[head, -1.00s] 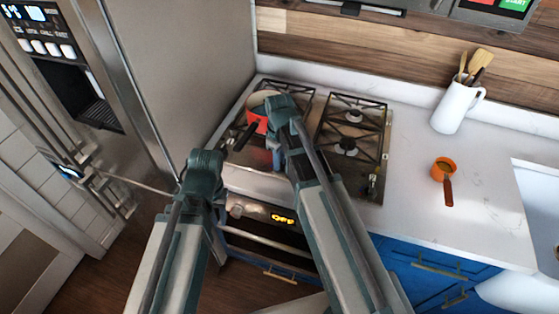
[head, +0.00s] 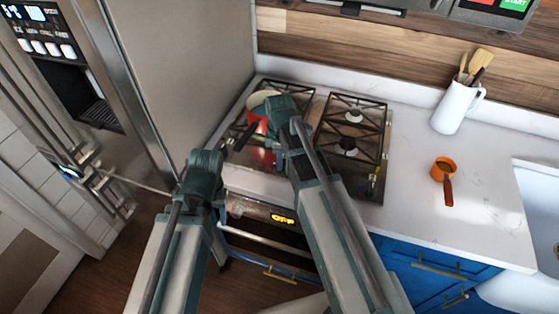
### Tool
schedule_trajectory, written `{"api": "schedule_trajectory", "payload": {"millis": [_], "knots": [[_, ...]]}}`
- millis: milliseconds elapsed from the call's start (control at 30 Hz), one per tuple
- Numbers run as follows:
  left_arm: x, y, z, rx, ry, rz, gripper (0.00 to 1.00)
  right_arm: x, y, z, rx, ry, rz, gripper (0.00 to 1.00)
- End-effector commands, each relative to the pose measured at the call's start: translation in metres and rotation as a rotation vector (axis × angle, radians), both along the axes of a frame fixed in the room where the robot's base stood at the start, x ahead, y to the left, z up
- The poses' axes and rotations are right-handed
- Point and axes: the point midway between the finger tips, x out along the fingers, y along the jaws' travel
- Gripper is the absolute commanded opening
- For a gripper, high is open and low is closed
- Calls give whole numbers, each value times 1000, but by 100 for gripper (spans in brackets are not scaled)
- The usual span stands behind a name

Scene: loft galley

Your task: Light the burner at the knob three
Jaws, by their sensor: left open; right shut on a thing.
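The cooktop (head: 366,190) is set in the white counter, with black grates over its burners. A red pot (head: 257,122) with a pale inside and a dark handle sits on its left side, partly covered by my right arm. A small knob (head: 374,181) shows at the cooktop's front right corner; any other knobs are hidden behind my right arm. My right gripper (head: 279,157) is low at the cooktop's front, shut on a knob, its fingertips mostly hidden. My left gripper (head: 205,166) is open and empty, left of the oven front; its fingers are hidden. No flame is visible.
The oven display (head: 283,218) reads OFF, above the oven handle (head: 265,240). An orange pan (head: 442,168) and a white utensil jug (head: 456,108) stand on the right counter. A steel fridge (head: 185,70) borders the left. The counter between cooktop and sink is mostly clear.

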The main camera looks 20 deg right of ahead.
Motion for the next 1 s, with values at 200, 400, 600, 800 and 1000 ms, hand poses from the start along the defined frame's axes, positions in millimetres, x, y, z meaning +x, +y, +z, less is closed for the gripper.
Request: {"api": "schedule_trajectory", "payload": {"millis": [200, 400, 600, 800, 1000], "knots": [[0, 0, 0, 0, 0, 0, 50, 0, 0, 0, -1, 1, 13, 0], [0, 0, 0, 0, 0, 0, 50, 0, 0, 0, -1, 1, 12, 0], [0, 0, 0, 0, 0, 0, 50, 0, 0, 0, 0, 0, 12, 42], [0, 0, 0, 0, 0, 0, 50, 0, 0, 0, 0, 0, 12, 50], [0, 0, 1, 0, 0, 0, 50, 0, 0, 1, 0, 0, 11, 50]]}}
